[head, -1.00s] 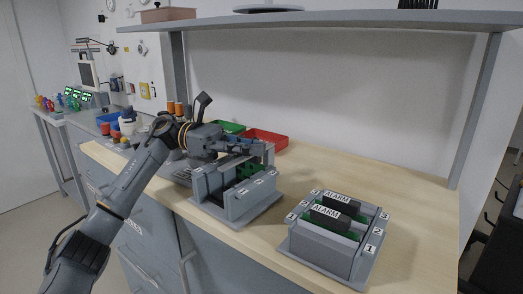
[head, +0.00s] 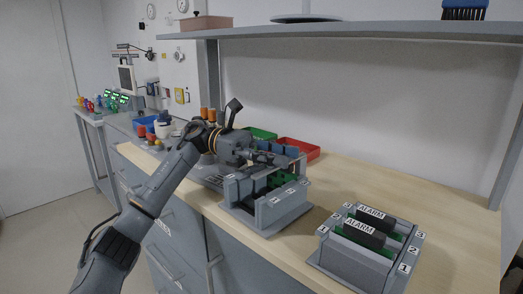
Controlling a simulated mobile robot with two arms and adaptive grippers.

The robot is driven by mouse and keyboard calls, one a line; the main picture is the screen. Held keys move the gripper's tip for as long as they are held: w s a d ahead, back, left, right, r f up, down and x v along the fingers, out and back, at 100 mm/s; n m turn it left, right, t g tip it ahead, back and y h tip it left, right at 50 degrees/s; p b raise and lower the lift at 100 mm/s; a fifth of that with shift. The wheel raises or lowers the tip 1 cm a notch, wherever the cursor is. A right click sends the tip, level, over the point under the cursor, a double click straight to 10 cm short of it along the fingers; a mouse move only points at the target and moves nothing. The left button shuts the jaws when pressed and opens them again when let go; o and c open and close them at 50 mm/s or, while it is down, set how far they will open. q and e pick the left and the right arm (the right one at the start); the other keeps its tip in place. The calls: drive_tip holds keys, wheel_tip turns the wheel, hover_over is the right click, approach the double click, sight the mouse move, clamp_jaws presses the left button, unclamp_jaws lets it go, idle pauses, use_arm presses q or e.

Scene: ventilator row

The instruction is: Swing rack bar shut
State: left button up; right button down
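The left grey rack (head: 268,214) stands on the wooden bench, with number labels on its front edge and green boards (head: 284,181) inside. Its bar cannot be told clearly from the rack's upper edges and my gripper. My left gripper (head: 278,160) is over the rack's rear top, reaching in from the left. Its fingertips are small and overlap the rack, so I cannot tell whether they are open, shut or touching it. Dark blue pieces (head: 290,150) show just behind the gripper. My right gripper is out of view.
A second grey rack (head: 350,262) with black ALARM modules (head: 365,233) stands at the front right. A red tray (head: 307,148) and a green tray (head: 262,134) lie behind the left rack. A shelf (head: 350,30) runs above. The bench's right part is clear.

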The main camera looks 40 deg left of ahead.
use_arm(q)
drive_tip(key=s+a, duration=0.2)
drive_tip(key=a, duration=0.9)
